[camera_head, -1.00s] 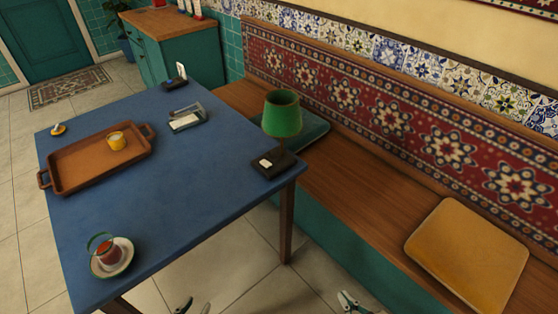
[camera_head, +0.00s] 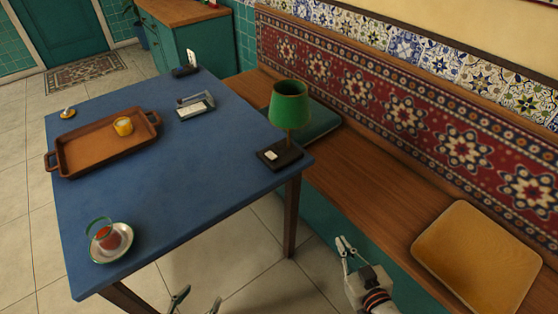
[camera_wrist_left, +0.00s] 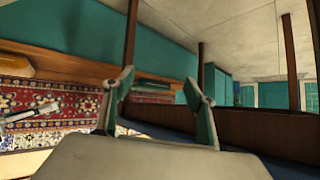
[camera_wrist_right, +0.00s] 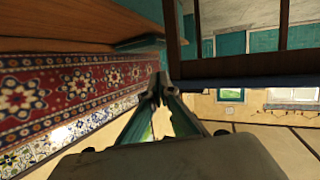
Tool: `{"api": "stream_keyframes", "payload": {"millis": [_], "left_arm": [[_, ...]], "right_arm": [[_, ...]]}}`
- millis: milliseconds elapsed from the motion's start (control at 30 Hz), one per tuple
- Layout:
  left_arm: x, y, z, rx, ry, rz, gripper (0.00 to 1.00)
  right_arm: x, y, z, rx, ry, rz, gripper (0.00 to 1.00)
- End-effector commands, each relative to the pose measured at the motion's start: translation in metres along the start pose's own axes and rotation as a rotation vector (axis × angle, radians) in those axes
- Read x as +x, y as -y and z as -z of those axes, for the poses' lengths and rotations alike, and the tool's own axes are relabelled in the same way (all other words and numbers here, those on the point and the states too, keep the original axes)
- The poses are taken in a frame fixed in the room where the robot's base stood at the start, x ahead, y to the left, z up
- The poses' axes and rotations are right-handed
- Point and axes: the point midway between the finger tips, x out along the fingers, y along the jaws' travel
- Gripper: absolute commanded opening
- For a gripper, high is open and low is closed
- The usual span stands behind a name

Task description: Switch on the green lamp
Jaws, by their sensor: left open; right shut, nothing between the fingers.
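The green lamp (camera_head: 290,103) stands upright on the near right corner of the blue table (camera_head: 190,170). Its dark square base (camera_head: 281,156) carries a small white switch (camera_head: 271,155). The shade shows no glow. My right gripper (camera_head: 343,243) is shut and empty, below and to the right of the lamp, between the table and the bench; its fingers meet in the right wrist view (camera_wrist_right: 164,84). My left gripper (camera_head: 197,300) is open and empty at the bottom of the head view, in front of the table; its fingers are apart in the left wrist view (camera_wrist_left: 162,95).
A brown tray (camera_head: 85,157) with a yellow cup (camera_head: 123,126), a tea glass on a saucer (camera_head: 122,246) and a small holder (camera_head: 194,106) are on the table. A wooden bench (camera_head: 360,190) with a yellow cushion (camera_head: 478,255) runs along the right. The tabletop's middle is clear.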

Motion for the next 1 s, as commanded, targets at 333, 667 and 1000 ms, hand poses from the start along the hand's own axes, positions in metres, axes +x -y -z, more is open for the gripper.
{"api": "stream_keyframes", "payload": {"millis": [333, 667, 1000], "left_arm": [[0.014, 0.007, -0.014, 0.024, -0.001, 0.017, 0.56], [0.018, 0.014, -0.004, 0.034, -0.020, 0.029, 0.56], [0.017, 0.009, -0.011, 0.031, -0.008, 0.021, 0.56]], "right_arm": [[0.115, 0.041, 0.151, 0.062, -0.464, 0.256, 0.00], [0.132, 0.065, 0.185, 0.065, -0.527, 0.391, 0.00], [0.134, 0.066, 0.187, 0.065, -0.528, 0.388, 0.00]]}}
